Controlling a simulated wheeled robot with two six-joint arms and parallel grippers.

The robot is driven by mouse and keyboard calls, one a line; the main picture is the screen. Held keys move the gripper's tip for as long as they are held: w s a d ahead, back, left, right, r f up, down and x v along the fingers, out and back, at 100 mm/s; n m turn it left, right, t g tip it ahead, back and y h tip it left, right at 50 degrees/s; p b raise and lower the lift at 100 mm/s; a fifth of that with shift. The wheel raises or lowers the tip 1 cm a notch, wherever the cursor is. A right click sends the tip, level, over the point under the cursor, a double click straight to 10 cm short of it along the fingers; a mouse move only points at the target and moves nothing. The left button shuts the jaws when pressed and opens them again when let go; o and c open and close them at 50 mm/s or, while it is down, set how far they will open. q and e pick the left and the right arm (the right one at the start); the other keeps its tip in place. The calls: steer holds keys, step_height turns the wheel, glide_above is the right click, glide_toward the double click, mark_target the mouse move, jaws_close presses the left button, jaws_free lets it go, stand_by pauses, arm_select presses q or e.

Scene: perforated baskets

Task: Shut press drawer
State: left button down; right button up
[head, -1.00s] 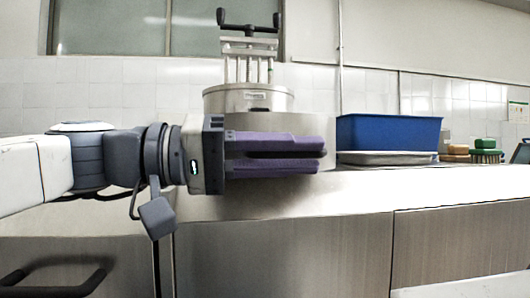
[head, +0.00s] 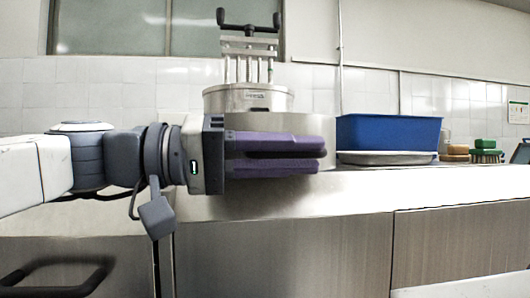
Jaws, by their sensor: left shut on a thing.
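The press (head: 250,98) stands on the steel counter at the back, with a round metal pot, upright rods and a black two-ended handle on top. My left gripper (head: 322,155) comes in level from the left, in front of the press's lower body. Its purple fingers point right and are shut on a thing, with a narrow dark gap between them. They cover the front of the press, so the press drawer is mostly hidden and how far out it stands cannot be told. My right gripper is not in view.
A blue bin (head: 388,132) sits over a pale tray (head: 387,158) right of the press. Brushes with green and tan parts (head: 486,150) lie farther right. The counter's front strip (head: 430,182) is clear. A dark cabinet handle (head: 50,290) shows at lower left.

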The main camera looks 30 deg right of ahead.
arm_select(q)
steer(key=shift+r, duration=0.45)
steer(key=w, duration=0.2)
steer(key=w+d+p, duration=0.1)
steer(key=w, duration=0.2)
steer(key=w+d+p, duration=0.1)
steer(key=w, duration=0.2)
steer(key=shift+w+d, duration=0.1)
steer(key=shift+d, duration=0.05)
steer(key=c, duration=0.8)
jaws_free()
steer(key=shift+c, duration=0.2)
steer(key=shift+f, duration=0.1)
steer(key=shift+f, duration=0.15)
